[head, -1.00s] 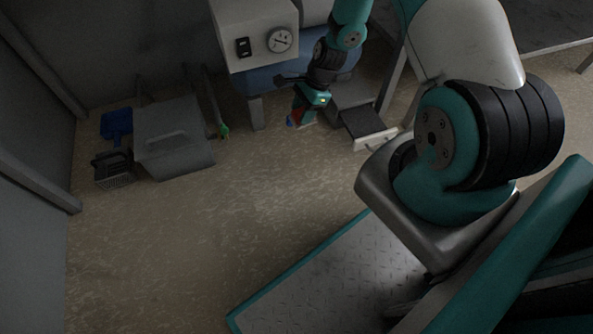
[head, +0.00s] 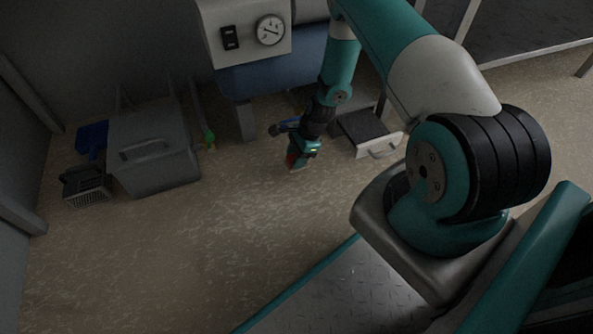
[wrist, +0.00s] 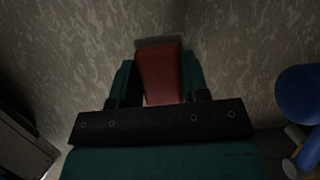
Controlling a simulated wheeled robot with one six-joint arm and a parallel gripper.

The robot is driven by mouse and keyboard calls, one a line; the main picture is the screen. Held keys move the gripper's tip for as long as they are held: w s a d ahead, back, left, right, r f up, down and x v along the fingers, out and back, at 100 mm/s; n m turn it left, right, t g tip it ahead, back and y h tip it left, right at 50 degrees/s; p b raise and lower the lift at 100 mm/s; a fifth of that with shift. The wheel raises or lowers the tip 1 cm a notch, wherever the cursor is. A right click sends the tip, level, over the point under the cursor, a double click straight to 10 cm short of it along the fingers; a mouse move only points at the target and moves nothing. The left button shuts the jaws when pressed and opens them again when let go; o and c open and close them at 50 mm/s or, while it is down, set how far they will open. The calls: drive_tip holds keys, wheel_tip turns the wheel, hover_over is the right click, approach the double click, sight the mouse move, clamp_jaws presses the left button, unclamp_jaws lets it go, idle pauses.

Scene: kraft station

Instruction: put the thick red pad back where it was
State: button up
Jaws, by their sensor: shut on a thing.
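The thick red pad (wrist: 160,75) is between the two fingers of my gripper (wrist: 158,82) in the wrist view, with a grey edge showing at its far end. My gripper is shut on it. In the head view my gripper (head: 299,158) points down over the floor, in front of the machine, and only a small part of the red pad (head: 291,158) shows. I cannot tell whether the pad touches the floor.
A machine with a dial (head: 270,30) stands behind my arm. An open drawer (head: 365,131) is right of my gripper. A grey bin (head: 152,150), a black basket (head: 86,184) and a blue dustpan (head: 92,138) stand at left. A blue round thing (wrist: 299,92) is at right in the wrist view. The floor (head: 190,250) in front is clear.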

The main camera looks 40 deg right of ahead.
wheel_tip(320, 180, down, 4)
drive_tip(key=b, duration=0.2)
drive_tip(key=shift+f+b, duration=0.25)
drive_tip(key=shift+b, duration=0.15)
drive_tip(key=shift+c, duration=0.3)
drive_tip(key=o, duration=1.2)
drive_tip(key=shift+r, duration=0.15)
